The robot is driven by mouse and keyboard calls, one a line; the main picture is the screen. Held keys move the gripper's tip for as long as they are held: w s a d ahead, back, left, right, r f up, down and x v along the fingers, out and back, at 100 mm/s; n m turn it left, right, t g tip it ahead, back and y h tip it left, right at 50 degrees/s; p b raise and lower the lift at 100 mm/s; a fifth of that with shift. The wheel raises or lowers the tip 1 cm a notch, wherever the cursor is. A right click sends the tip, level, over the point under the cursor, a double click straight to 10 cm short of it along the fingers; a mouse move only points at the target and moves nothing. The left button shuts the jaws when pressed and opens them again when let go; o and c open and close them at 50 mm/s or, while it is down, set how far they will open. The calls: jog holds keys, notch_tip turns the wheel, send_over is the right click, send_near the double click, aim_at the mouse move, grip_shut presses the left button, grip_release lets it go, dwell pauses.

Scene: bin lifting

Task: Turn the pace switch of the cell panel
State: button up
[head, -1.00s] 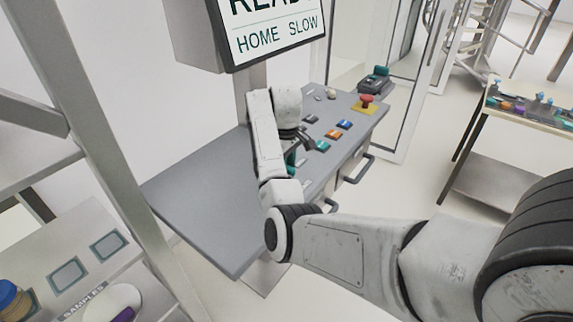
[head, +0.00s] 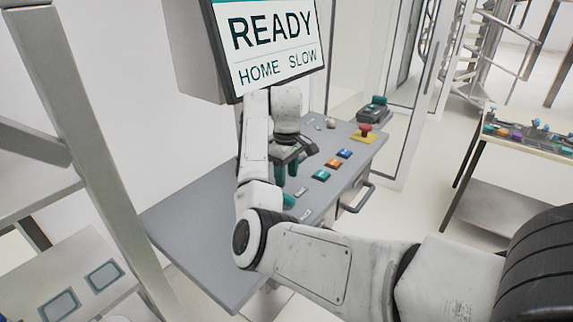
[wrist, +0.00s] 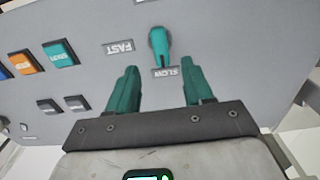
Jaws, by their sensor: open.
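The pace switch (wrist: 158,44) is a teal knob on the grey cell panel (wrist: 225,45), seen in the wrist view. Its narrow end points at the SLOW label (wrist: 166,72); the FAST label (wrist: 118,47) lies to its left. My gripper (wrist: 160,78) is open, its two teal fingers apart and empty, with the knob just beyond the fingertips and between their lines. In the head view my gripper (head: 287,172) is over the panel, and a teal knob (head: 289,201) shows beside my arm.
The screen (head: 270,45) reads READY, HOME SLOW. Teal (head: 321,175), orange (head: 334,164) and blue (head: 344,153) buttons sit right of my gripper. A red emergency button (head: 365,130) is farther back. The panel's left part is bare.

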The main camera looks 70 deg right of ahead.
jog(key=shift+r, duration=1.6)
